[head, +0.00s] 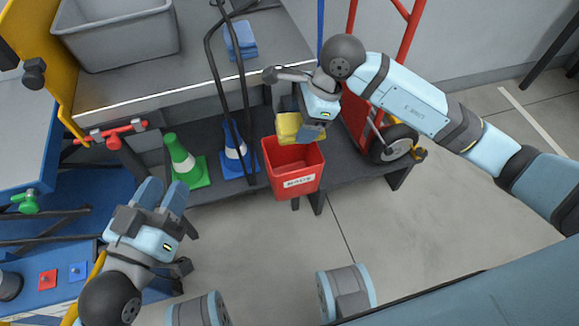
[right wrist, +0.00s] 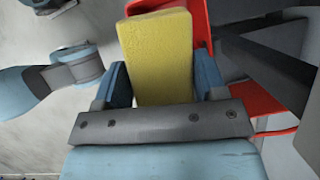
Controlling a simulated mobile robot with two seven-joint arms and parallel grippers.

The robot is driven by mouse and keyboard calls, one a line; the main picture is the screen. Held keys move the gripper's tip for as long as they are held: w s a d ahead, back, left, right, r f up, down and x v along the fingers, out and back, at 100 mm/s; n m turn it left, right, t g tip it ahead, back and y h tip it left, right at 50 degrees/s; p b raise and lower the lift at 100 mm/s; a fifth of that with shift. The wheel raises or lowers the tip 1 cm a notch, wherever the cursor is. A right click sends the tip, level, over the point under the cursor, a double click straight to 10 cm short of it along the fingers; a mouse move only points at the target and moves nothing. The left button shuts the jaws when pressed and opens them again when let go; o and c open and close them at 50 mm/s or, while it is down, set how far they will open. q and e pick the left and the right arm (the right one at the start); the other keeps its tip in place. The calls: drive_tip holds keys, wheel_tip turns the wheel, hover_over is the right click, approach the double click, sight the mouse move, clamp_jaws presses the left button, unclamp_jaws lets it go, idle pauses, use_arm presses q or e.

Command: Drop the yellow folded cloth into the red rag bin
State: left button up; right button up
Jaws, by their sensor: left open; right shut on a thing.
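The yellow folded cloth (head: 288,127) is held in my right gripper (head: 310,130), just above the back part of the red rag bin (head: 291,168). In the right wrist view the cloth (right wrist: 158,55) sits between the two blue fingers of the gripper (right wrist: 160,85), with part of the red bin (right wrist: 198,22) behind it. The bin stands at the front of the dark low shelf, with a white label on its front. My left gripper (head: 160,197) is open and empty at the lower left, away from the bin.
A blue cone (head: 236,150) stands close left of the bin, and a green cone (head: 184,160) further left. A red hand truck (head: 385,135) is close on the right. Above is a bench with a grey tub (head: 120,38) and blue folded cloths (head: 241,40).

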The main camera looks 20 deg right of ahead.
drive_tip(key=shift+f+b, duration=1)
drive_tip(key=shift+f, duration=1.1)
use_arm(q)
wheel_tip(320, 180, down, 4)
drive_tip(key=shift+d+r+m+g, duration=0.1)
drive_tip(key=shift+m+g, duration=0.2)
drive_tip(key=shift+g, duration=0.6)
use_arm(e)
drive_tip(key=o, duration=1)
drive_tip(key=shift+r, duration=0.1)
use_arm(q)
wheel_tip(320, 180, up, 7)
drive_tip(key=t+p, duration=0.2)
drive_tip(key=p, duration=0.2)
drive_tip(key=shift+a+f+n+t, duration=0.2)
drive_tip(key=shift+a+n+t, duration=0.05)
drive_tip(key=shift+n+t, duration=0.15)
use_arm(e)
drive_tip(key=v, duration=1.3)
drive_tip(key=shift+d+r, duration=0.1)
drive_tip(key=shift+r, duration=0.2)
